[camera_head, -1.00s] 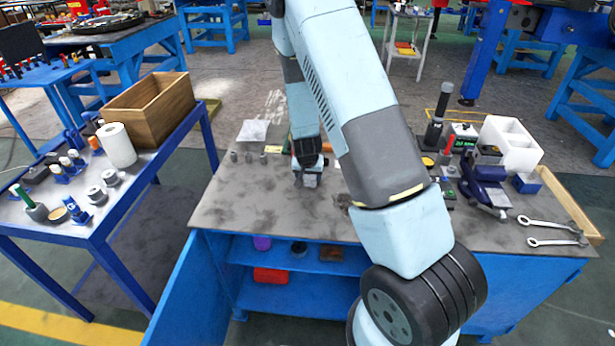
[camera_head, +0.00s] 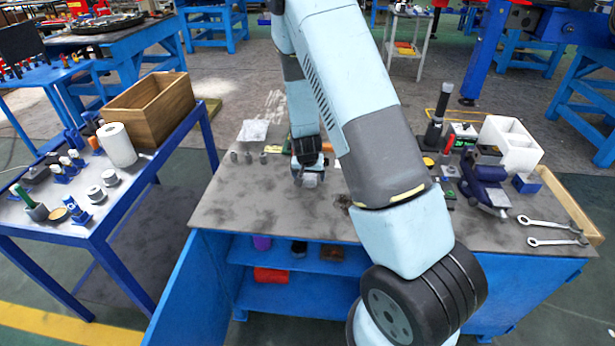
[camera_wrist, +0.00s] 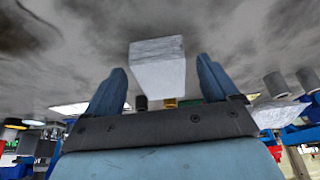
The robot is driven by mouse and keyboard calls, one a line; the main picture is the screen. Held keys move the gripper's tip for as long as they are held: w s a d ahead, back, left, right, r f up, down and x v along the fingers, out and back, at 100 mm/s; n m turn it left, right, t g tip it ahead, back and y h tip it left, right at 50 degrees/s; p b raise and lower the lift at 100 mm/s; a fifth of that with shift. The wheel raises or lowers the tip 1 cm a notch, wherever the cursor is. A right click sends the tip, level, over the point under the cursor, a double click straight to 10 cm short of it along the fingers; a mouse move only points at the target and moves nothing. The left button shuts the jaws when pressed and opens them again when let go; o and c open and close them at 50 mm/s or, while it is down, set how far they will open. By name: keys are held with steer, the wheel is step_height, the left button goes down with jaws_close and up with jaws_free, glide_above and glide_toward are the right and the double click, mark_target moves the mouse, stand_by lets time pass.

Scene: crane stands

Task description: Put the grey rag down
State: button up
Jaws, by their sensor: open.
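The grey rag (camera_wrist: 158,66) is a pale, folded, block-like bundle. In the wrist view it lies between my gripper's two blue fingers, with a gap on each side. Its far end appears to meet the grey bench top (camera_wrist: 235,35). My gripper (camera_head: 308,172) is open, low over the middle of the bench in the head view. The rag shows there as a small pale patch (camera_head: 311,181) at the fingertips, partly hidden by the gripper.
Small grey cylinders (camera_head: 248,157) and a pale crumpled sheet (camera_head: 253,130) lie left of my gripper. A white bin (camera_head: 510,146), a blue vise (camera_head: 484,180) and wrenches (camera_head: 555,232) stand or lie at the right. The bench's front left is clear.

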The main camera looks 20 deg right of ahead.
steer(key=s+r+n+y, duration=0.1)
steer(key=s+r, duration=0.4)
steer(key=r, duration=0.5)
steer(key=s+a+r+y, duration=0.1)
steer(key=s+r, duration=0.5)
steer(key=r, duration=0.5)
steer(key=s+r+n+y, duration=0.1)
steer(key=s+r, duration=0.4)
steer(key=r, duration=0.5)
steer(key=s+r+n, duration=0.1)
steer(key=s+r, duration=0.4)
steer(key=s, duration=0.3)
steer(key=s+d+r+n+t+h, duration=0.1)
steer(key=s+r, duration=0.4)
steer(key=s, duration=0.4)
steer(key=shift+s+d+r+n+t, duration=0.15)
steer(key=shift+s+r+n+t, duration=0.05)
steer(key=shift+n+t, duration=0.1)
steer(key=shift+c, duration=0.5)
